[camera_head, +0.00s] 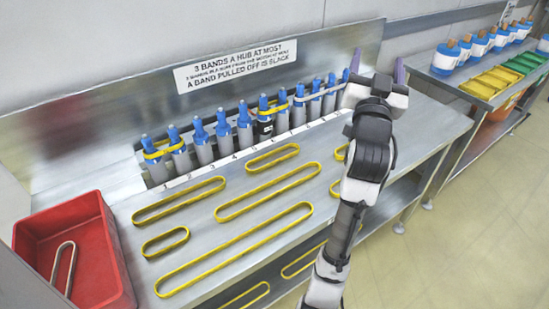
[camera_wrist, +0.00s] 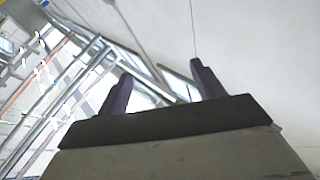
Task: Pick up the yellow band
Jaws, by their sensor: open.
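Several yellow bands lie flat and apart on the steel bench (camera_head: 334,206). They include a long one at the front (camera_head: 235,249), a small one at the left (camera_head: 165,242), one behind it (camera_head: 180,200), one in the middle (camera_head: 268,192) and a short one near the hubs (camera_head: 271,157). Another band (camera_head: 341,152) is partly hidden by my arm. My gripper (camera_head: 377,63) is raised over the bench's back right, away from these bands. The wrist view shows its two fingers (camera_wrist: 160,72) apart, nothing between them. Which yellow band is meant cannot be told.
A row of blue-topped hubs (camera_head: 223,138) stands along the back, some with yellow bands around them. A red bin (camera_head: 97,240) at the left holds a pale band (camera_head: 64,266). More bands (camera_head: 303,260) lie on the lower shelf. A side bench (camera_head: 456,84) with trays stands right.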

